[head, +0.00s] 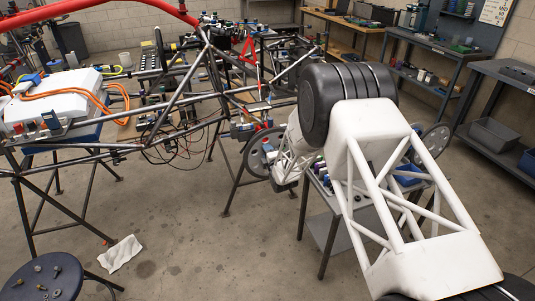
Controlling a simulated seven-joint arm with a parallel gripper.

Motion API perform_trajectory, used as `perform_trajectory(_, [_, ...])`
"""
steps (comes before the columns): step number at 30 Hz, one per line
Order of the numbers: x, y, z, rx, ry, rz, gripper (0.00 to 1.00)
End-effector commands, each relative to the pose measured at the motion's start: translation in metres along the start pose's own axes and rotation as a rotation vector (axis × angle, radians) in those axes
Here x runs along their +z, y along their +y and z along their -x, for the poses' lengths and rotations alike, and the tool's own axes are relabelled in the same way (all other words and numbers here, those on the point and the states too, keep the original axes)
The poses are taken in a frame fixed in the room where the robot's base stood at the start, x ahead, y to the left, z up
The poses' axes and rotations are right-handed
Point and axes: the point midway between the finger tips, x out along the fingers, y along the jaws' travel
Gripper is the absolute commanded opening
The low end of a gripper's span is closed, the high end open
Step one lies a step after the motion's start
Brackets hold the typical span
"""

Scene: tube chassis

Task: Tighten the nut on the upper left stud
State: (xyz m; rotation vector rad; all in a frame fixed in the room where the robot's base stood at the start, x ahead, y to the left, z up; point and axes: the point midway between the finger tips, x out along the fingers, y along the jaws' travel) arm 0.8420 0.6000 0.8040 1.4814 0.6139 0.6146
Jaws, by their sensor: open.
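The tube chassis (185,95) is a dark tubular frame with a red tube along its top left, filling the left and middle of the head view. My white arm reaches in from the lower right, and its large black joint hides part of the scene. My gripper (284,178) is small, beyond that joint, beside a grey disc (258,152) near the chassis's right end. It is open; I see nothing held in it. The upper left stud and its nut are too small or hidden to make out.
A round dark stool (60,291) at the lower left carries several small metal parts. A white cloth (120,253) lies on the floor. A small cart (318,204) stands under my arm. Workbenches (440,48) line the back right. The middle floor is clear.

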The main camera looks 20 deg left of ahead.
Motion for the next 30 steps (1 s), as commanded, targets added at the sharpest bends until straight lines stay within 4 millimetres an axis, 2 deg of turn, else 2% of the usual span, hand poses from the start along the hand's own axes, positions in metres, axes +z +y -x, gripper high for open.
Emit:
perform_trajectory(3, [-0.0001, -0.0002, 0.0001, 0.0, 0.0, -0.001, 0.41])
perform_trajectory(11, [0.0, -0.0003, 0.0001, 0.0, 0.0, -0.002, 0.01])
perform_trajectory(20, [-0.0001, -0.0002, 0.0, 0.0, 0.0, -0.033, 0.0])
perform_trajectory(30, [0.0, -0.0001, -0.0006, 0.0, 0.0, -0.268, 0.0])
